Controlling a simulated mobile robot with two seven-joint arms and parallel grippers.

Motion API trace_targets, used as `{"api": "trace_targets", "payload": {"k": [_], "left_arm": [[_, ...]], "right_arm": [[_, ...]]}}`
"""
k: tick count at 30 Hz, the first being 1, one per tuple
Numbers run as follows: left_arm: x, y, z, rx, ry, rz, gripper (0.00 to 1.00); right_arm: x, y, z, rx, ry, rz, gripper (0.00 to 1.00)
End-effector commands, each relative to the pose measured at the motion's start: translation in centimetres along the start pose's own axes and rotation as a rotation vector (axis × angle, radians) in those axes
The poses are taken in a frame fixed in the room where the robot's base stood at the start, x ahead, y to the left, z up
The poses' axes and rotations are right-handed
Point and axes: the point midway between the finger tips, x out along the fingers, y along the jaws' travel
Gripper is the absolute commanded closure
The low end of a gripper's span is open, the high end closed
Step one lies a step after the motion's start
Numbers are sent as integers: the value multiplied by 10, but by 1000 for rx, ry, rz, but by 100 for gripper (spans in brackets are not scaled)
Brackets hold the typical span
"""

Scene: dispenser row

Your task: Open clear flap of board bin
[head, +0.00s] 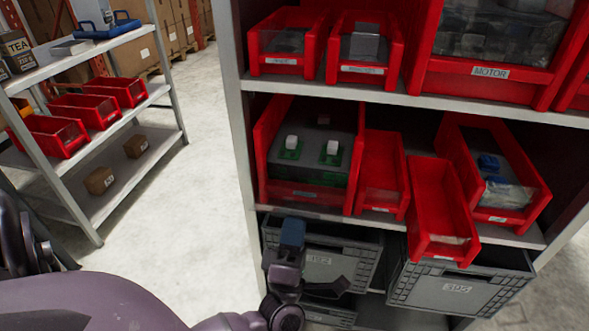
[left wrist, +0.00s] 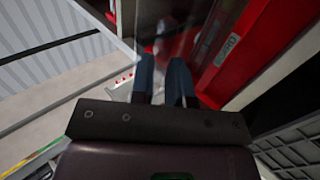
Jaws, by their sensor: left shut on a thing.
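The board bin (head: 264,150) is a wide red bin at the left of the middle shelf in the head view, with green boards bearing white blocks inside. Its red front with a "BOARD" label shows in the left wrist view (left wrist: 226,50). A clear flap (left wrist: 185,32) shows there as a faint see-through sheet beside the red front. My left gripper (head: 292,230) is below the bin's front edge, its blue fingers pointing up. In the left wrist view its fingers (left wrist: 162,70) are close together, shut on the flap; the exact contact is hard to see. My right gripper is out of view.
A narrow red bin (head: 382,165), a red bin jutting forward (head: 438,200) and another red bin (head: 520,205) stand to the right. Grey crates (head: 330,262) sit below, close to my left gripper. Open floor (head: 190,200) lies to the left.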

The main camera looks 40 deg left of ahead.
Motion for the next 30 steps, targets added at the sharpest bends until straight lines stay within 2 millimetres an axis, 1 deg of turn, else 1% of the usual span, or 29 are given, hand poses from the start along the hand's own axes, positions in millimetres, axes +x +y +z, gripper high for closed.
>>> {"api": "trace_targets", "payload": {"k": [3,4,7,8,16,20,23,28,30], "left_arm": [[-1,-2,0,3,-1,-4,100],[-1,-1,0,2,-1,-4,79],[0,-1,0,2,0,-3,64],[0,-1,0,2,0,-2,62],[-1,0,0,1,0,0,62],[-9,0,0,2,0,-1,62],[-23,-1,0,2,-1,-4,62],[-56,-1,-1,3,-2,-7,62],[-63,13,-1,1,1,-2,62]], "right_arm": [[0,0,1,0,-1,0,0],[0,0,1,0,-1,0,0],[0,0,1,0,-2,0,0],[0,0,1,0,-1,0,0],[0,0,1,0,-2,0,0],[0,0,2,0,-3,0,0],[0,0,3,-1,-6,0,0],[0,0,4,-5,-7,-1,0],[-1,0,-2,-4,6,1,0]]}}
